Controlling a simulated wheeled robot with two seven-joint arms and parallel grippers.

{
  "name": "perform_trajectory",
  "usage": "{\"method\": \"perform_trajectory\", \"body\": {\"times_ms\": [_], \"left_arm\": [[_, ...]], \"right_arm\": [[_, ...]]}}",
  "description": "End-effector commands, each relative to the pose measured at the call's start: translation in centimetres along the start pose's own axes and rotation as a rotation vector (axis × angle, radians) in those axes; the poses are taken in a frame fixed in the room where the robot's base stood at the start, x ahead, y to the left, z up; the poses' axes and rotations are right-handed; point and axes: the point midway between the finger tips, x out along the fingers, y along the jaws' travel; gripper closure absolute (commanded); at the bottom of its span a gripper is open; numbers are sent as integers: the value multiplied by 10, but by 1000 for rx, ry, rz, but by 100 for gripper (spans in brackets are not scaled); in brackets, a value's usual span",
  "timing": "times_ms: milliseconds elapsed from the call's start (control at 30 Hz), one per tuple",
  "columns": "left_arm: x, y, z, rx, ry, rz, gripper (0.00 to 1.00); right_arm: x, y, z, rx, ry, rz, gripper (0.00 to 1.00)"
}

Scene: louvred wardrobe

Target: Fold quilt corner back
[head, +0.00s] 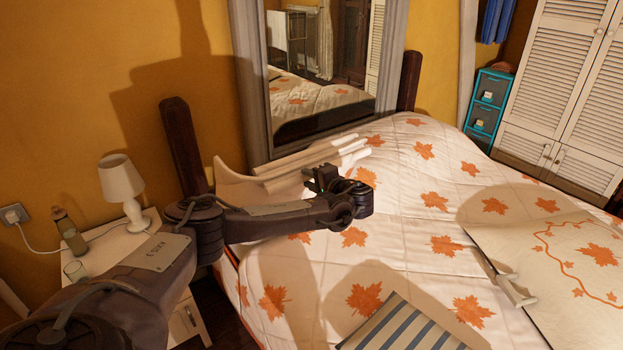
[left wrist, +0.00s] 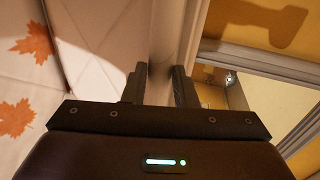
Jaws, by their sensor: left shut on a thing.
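The quilt (head: 400,235) is off-white with orange maple leaves and covers the bed. At its far edge, below the mirror, pale plain cloth (head: 310,158) stands up in long folds. My left gripper (head: 326,178) reaches over the bed to these folds, its fingers partly hidden by my own wrist. In the left wrist view my left gripper (left wrist: 158,85) is shut on the quilt, with pale cloth (left wrist: 160,40) between and beyond its fingers. Leaf-printed quilt (left wrist: 30,70) lies flat at the left of that view. My right gripper is not in view.
A mirror (head: 325,70) stands behind the bed, between dark bedposts (head: 184,145). A bedside table with a lamp (head: 122,185) and bottle (head: 70,232) is at left. A striped cushion (head: 400,325) and a pale board (head: 555,265) with a white handle lie on the quilt.

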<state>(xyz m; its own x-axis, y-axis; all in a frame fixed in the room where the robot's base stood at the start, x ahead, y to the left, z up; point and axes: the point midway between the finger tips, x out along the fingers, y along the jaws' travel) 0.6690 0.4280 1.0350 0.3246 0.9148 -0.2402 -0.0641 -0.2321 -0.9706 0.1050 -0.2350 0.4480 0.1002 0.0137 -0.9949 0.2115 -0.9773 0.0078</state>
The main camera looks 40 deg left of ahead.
Motion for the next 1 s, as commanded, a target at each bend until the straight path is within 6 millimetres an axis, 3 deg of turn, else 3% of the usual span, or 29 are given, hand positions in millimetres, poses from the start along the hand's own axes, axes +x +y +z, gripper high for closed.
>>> {"method": "perform_trajectory", "body": {"times_ms": [33,367,400,567,1000], "left_arm": [[6,13,7,24,-11,-2,100],[7,13,8,24,-12,-2,100],[7,13,8,24,-12,-2,72],[7,12,8,23,-13,-2,53],[5,11,7,21,-10,0,53]], "right_arm": [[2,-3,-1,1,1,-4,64],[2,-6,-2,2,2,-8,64],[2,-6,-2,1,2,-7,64],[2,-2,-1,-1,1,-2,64],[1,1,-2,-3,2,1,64]]}}
